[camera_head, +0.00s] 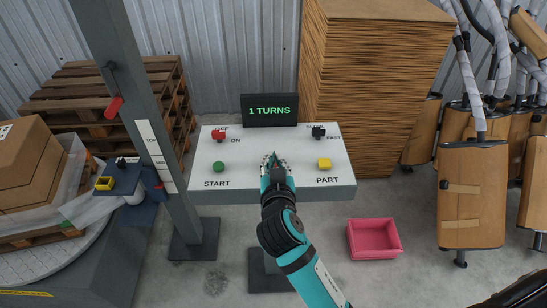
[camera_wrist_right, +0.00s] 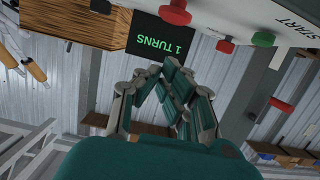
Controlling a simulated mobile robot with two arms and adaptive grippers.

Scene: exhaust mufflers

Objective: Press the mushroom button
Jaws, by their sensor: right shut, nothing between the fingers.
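A control panel (camera_head: 215,188) stands in front of me. In the wrist view a large red round button (camera_wrist_right: 175,12) shows at the top edge, near the panel's middle. It looks like the mushroom button. In the head view my right gripper hides that part of the panel. My right gripper (camera_head: 273,158) is shut and empty over the panel's middle, its fingertips pointing away from me. In the wrist view its closed fingers (camera_wrist_right: 166,70) are below the red button in the picture, with a gap in the picture between them. My left gripper is not in view.
The panel also has a green START button (camera_head: 218,166), a yellow PART button (camera_head: 324,164), a red OFF/ON switch (camera_head: 218,134) and a black switch (camera_head: 318,132). A display (camera_head: 269,110) behind reads "1 TURNS". A pink bin (camera_head: 374,239) lies on the floor.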

